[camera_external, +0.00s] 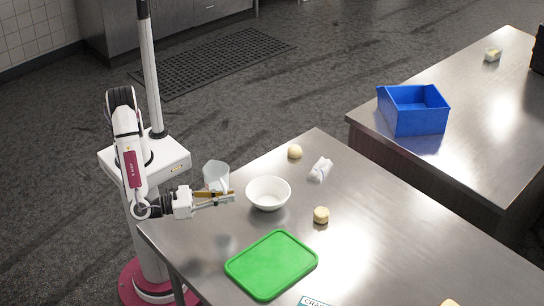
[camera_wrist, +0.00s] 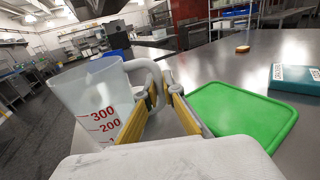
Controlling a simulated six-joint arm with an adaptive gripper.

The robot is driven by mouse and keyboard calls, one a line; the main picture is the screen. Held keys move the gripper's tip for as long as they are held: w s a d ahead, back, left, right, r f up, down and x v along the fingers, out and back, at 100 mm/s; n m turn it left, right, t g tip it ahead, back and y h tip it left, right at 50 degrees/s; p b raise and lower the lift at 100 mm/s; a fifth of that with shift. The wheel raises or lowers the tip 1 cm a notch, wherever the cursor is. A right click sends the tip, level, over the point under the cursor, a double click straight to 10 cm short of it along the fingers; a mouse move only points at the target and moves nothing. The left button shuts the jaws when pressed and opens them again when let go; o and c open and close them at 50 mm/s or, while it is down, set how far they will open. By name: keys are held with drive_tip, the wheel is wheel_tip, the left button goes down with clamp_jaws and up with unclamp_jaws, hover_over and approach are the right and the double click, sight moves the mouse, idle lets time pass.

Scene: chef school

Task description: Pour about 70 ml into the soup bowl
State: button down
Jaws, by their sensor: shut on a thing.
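A translucent measuring jug (camera_external: 216,176) with red marks is held at the table's left edge. It shows large in the wrist view (camera_wrist: 95,95), with the 300 and 200 marks readable. My gripper (camera_external: 230,197) is shut on the jug's handle, its fingers on both sides of it in the wrist view (camera_wrist: 162,88). The jug looks close to upright, and I cannot make out the liquid level. The white soup bowl (camera_external: 268,194) stands on the steel table just right of the jug and gripper. The inside of the bowl looks plain white.
A green board (camera_external: 272,264) lies in front of the bowl. A round beige item (camera_external: 321,215), another one (camera_external: 295,152) and a small white item (camera_external: 320,169) sit around the bowl. A blue bin (camera_external: 414,110) stands on the other table. The table's right part is mostly clear.

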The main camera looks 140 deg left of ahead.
drive_tip(key=s+a+f, duration=0.1)
drive_tip(key=s+a, duration=0.2)
drive_tip(key=a, duration=0.2)
drive_tip(key=s+a+f, duration=0.1)
drive_tip(key=s+a, duration=0.1)
drive_tip(key=a, duration=0.3)
drive_tip(key=s+a+f, duration=0.1)
drive_tip(key=s+a, duration=0.2)
drive_tip(key=a, duration=0.2)
drive_tip(key=shift+s+a, duration=0.3)
drive_tip(key=shift+a, duration=0.1)
drive_tip(key=shift+s+d+f+m+t+h, duration=0.25)
drive_tip(key=shift+f+m+t, duration=0.1)
drive_tip(key=shift+f+t, duration=0.1)
drive_tip(key=shift+s+d+f+m+t+h, duration=0.1)
drive_tip(key=shift+s+f+m+t+h, duration=0.15)
drive_tip(key=shift+f+m+t, duration=0.15)
drive_tip(key=shift+w, duration=0.1)
drive_tip(key=shift+w+g, duration=0.1)
drive_tip(key=shift+g, duration=0.15)
